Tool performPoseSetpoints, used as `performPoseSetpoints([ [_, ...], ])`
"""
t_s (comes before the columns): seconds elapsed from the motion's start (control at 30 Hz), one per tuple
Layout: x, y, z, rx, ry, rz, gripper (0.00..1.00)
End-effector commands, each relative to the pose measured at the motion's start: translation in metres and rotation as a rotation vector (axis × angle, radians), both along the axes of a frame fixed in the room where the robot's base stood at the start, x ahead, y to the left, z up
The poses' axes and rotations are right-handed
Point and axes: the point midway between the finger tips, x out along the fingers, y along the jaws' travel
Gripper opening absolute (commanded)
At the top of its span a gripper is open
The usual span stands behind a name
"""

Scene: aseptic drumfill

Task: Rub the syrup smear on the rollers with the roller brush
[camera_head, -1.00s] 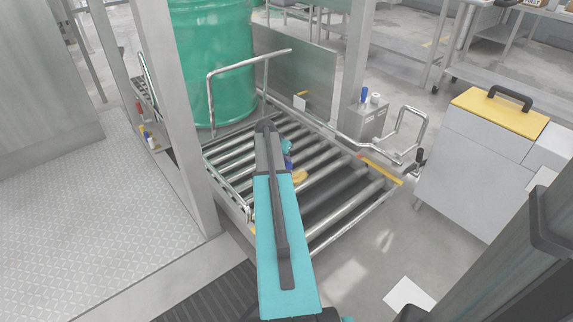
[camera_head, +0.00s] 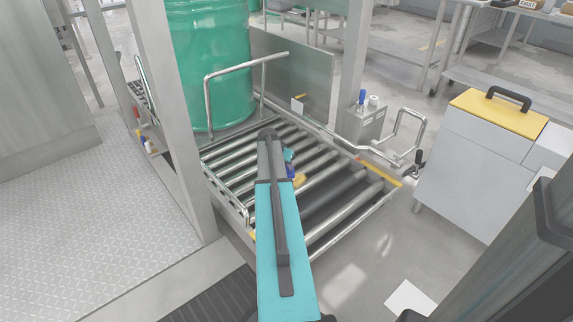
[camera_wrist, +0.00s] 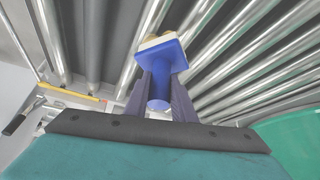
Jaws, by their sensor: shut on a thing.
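My gripper (camera_wrist: 161,92) is shut on the roller brush, with its dark fingers on either side of the blue handle. The roller brush (camera_wrist: 158,62) has a blue block and a cream-tan bristle edge, which faces the rollers in the wrist view. In the head view a tan patch (camera_head: 299,180) beside the blue part at my wrist looks like its bristles. The steel rollers (camera_head: 343,206) lie below and beyond the brush. I cannot tell whether the bristles touch them. No syrup smear can be made out clearly; my arm and the brush hide part of the rollers.
A green drum (camera_head: 212,70) stands at the far end of the conveyor. Bent steel rails (camera_head: 207,100) and a grey post (camera_head: 175,120) flank its left side. A small grey box (camera_head: 366,122) and a yellow-lidded cabinet (camera_head: 470,150) are at right.

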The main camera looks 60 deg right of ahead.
Motion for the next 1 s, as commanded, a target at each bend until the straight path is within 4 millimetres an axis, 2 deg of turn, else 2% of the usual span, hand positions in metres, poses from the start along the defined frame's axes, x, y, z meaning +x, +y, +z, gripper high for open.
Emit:
performPoseSetpoints([
  [0.2, -0.001, 0.0, -0.02, 0.0, 0.001, 0.0, 0.0],
  [0.5, -0.001, -0.001, -0.04, -0.001, -0.001, -0.001, 0.0],
  [1.0, -0.002, -0.001, -0.046, -0.001, 0.0, -0.002, 0.0],
])
